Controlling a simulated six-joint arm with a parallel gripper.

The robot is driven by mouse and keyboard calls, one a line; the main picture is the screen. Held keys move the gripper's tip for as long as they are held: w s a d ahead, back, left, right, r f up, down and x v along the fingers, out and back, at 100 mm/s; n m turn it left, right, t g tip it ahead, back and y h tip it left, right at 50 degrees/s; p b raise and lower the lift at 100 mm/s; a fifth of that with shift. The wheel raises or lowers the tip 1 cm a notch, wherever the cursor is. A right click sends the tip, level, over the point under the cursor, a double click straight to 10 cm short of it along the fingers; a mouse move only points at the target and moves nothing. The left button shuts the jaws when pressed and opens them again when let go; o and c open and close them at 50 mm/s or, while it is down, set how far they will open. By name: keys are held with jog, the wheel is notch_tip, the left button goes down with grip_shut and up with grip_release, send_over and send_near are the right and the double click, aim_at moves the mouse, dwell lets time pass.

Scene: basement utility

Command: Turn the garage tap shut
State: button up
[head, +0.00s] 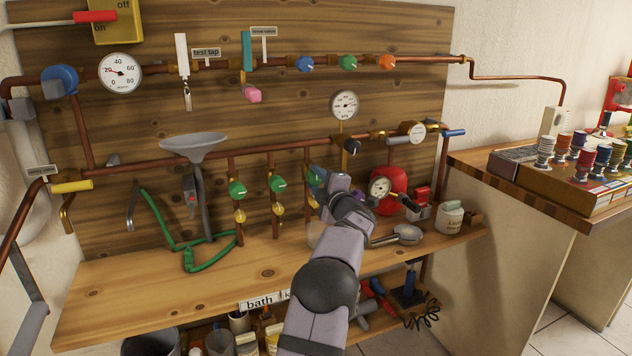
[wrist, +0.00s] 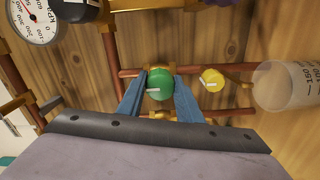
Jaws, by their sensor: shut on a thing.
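In the wrist view, my gripper (wrist: 160,86) has its two blue fingers on either side of a round green tap knob (wrist: 161,83), shut on it. The knob's white mark lies nearly level across the picture. A yellow knob (wrist: 212,80) sits on the same pipe, just right of the green one. In the head view, my gripper (head: 317,180) is at the third vertical pipe from the left, and my arm hides most of that tap. No garage label is readable; the bench labels show "bath" (head: 260,301) and one mostly covered by my arm.
Two other green taps (head: 237,188) (head: 278,185) stand left of my gripper, with yellow knobs below. A gauge (head: 380,187) and a red round vessel (head: 393,180) are close on the right. A clear marked beaker (wrist: 286,86) is near the yellow knob.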

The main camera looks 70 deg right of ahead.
jog(key=o, duration=1)
jog(key=shift+o, duration=0.2)
jog(key=shift+s+a, duration=0.1)
jog(key=b+v, duration=0.1)
jog(key=v, duration=0.6)
